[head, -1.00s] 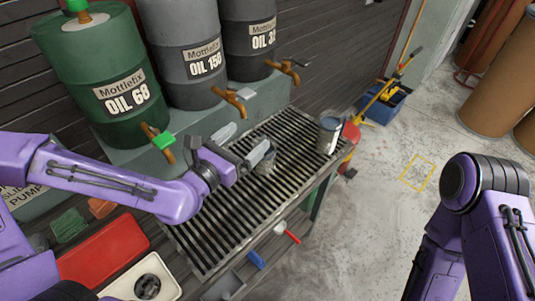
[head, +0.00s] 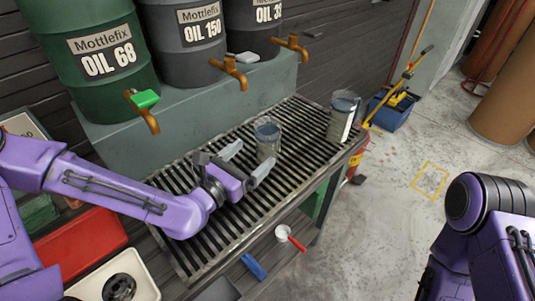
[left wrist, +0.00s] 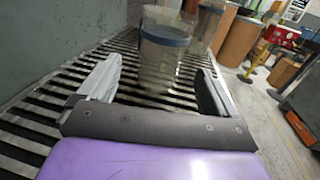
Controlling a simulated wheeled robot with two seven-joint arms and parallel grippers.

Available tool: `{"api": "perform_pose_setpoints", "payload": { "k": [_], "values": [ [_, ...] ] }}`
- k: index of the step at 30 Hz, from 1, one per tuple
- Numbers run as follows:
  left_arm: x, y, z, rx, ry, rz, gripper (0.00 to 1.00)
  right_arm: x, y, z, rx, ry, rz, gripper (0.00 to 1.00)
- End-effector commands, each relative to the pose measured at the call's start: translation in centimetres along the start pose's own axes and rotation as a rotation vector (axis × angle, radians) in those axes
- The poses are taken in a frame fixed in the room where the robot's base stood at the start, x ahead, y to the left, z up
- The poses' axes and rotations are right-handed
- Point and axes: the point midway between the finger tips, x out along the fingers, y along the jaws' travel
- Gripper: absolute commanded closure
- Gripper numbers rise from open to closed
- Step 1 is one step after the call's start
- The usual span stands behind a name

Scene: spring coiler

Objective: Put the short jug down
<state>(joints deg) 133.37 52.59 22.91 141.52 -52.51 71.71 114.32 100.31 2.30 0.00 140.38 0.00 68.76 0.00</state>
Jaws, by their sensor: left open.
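The short jug (head: 267,143), a clear grey vessel with a bluish band near its rim, stands upright on the slatted metal grate (head: 225,235). My left gripper (head: 248,160) is open and empty, low over the grate, with its fingertips pointing at the jug. The jug stands just beyond the fingertips, apart from them as far as I can see. In the left wrist view the jug (left wrist: 162,55) is ahead between the two open fingers (left wrist: 155,88). A taller jug (head: 341,118) with a white label stands farther right on the grate. My right gripper is out of view.
Oil drums (head: 105,60) with brown taps (head: 232,72) stand on a grey ledge (head: 190,115) behind the grate. A red box (head: 85,248) is at the lower left. The grate between the jugs is bare. A blue bucket (head: 390,110) stands on the floor.

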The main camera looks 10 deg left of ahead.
Motion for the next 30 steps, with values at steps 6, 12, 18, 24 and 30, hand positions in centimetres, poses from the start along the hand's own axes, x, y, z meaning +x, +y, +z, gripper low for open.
{"api": "perform_pose_setpoints", "payload": {
  "k": [6, 12, 18, 24, 30],
  "values": [
    [1.2, 0.0, -0.9, 0.003, -0.003, -0.001, 0.07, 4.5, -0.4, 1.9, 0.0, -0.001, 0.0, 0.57],
    [1.6, -0.1, -0.5, -0.001, -0.002, -0.003, 0.07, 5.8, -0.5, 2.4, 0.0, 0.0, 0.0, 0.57],
    [5.1, -0.2, -0.1, 0.002, 0.003, -0.004, 0.07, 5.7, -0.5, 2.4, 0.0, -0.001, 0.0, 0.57],
    [6.7, -0.2, 0.0, -0.004, 0.002, -0.002, 0.07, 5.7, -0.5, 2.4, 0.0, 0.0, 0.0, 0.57],
    [6.7, -0.2, 0.0, -0.004, 0.001, -0.002, 0.24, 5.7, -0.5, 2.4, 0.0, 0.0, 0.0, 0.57]
  ]
}}
